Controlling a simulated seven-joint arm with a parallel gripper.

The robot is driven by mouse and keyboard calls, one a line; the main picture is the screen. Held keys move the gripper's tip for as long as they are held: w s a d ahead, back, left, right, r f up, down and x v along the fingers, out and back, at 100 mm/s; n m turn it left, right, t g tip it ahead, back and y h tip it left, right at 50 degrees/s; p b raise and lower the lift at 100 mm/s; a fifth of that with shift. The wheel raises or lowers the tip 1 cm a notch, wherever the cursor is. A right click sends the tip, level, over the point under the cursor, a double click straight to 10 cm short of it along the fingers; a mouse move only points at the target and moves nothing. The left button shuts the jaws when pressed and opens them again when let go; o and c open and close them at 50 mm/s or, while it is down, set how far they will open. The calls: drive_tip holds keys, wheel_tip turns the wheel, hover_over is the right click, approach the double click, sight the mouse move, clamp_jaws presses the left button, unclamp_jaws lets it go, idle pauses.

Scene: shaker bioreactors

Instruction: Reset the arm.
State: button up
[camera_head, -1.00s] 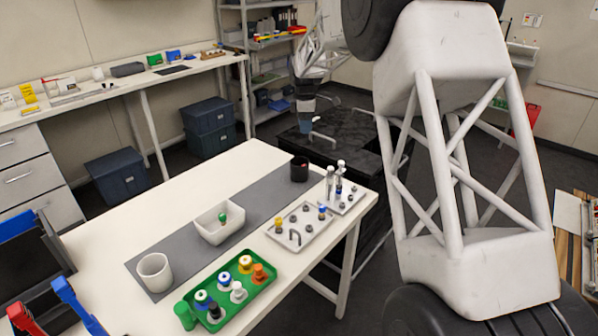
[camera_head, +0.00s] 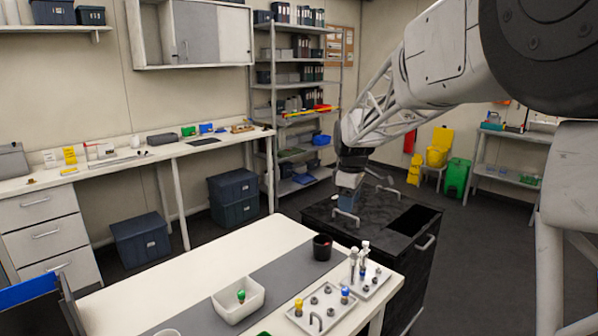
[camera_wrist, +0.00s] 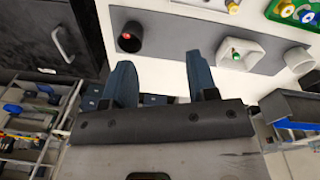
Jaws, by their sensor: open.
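My gripper (camera_head: 347,203) hangs at the end of my white lattice arm, above the black cabinet behind the table's far right corner. In the wrist view my gripper (camera_wrist: 160,85) shows two blue fingers spread apart with nothing between them. It touches none of the objects on the white table (camera_head: 200,254), which lies beyond the fingers in the wrist view.
The black cabinet (camera_head: 430,280) stands below my gripper. On the table are a black cup (camera_head: 322,247), a white bin (camera_head: 238,312) with a green-topped item, and two trays with small parts (camera_head: 330,322). A side bench (camera_head: 130,158) and shelves (camera_head: 254,110) line the walls.

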drive_tip(key=s+d+r+m, duration=0.2)
drive_tip(key=s+m, duration=0.1)
drive_tip(key=s, duration=0.8)
drive_tip(key=s+d+r+m, duration=0.1)
drive_tip(key=s+m, duration=0.2)
drive_tip(key=s, duration=0.8)
drive_tip(key=s+d+f+m+t, duration=0.1)
drive_tip(key=s+f+m, duration=0.2)
drive_tip(key=s, duration=0.8)
drive_tip(key=s+f+m, duration=0.3)
drive_tip(key=s+m, duration=0.1)
drive_tip(key=s, duration=0.7)
drive_tip(key=shift+s+d+f+t, duration=0.15)
drive_tip(key=shift+s+d+t, duration=0.15)
drive_tip(key=shift+d+t, duration=0.1)
